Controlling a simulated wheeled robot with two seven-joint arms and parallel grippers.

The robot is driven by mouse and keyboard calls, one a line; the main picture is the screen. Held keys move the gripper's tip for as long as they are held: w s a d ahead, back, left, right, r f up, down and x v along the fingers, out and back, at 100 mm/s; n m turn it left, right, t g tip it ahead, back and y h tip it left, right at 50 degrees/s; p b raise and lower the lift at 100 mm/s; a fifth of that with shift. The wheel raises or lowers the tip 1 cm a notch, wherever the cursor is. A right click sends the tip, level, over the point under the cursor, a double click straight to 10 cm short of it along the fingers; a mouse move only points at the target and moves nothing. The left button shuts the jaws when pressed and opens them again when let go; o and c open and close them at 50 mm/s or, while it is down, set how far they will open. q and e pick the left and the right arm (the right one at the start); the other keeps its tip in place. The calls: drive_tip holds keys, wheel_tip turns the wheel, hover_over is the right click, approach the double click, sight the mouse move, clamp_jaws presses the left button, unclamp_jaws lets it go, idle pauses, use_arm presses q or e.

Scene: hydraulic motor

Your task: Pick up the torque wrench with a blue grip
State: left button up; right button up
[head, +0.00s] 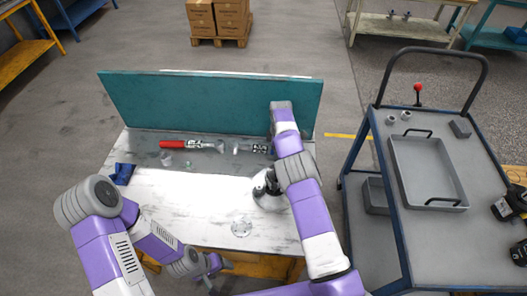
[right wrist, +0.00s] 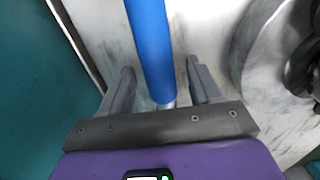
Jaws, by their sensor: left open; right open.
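The torque wrench with a blue grip shows in the right wrist view, where its blue grip (right wrist: 150,45) runs between the two fingers of my right gripper (right wrist: 160,68). The fingers are apart, with a gap on both sides of the grip. In the head view a metal wrench shaft (head: 258,149) lies on the workbench beside my right arm, which hides its right part and my right gripper. A second wrench with a red grip (head: 172,144) lies to its left. My left gripper (head: 212,272) is open and empty near the bench's front edge.
A teal back panel (head: 200,103) rises behind the workbench (head: 190,205). A round metal part (head: 267,190) stands beside my right forearm. A blue item (head: 122,174) lies at the bench's left. A trolley with a grey tray (head: 400,190) stands at the right.

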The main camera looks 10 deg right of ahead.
drive_tip(key=shift+f, duration=0.2)
clamp_jaws()
drive_tip(key=shift+r, duration=0.1)
wheel_tip(320, 180, up, 10)
drive_tip(key=shift+p, duration=0.75)
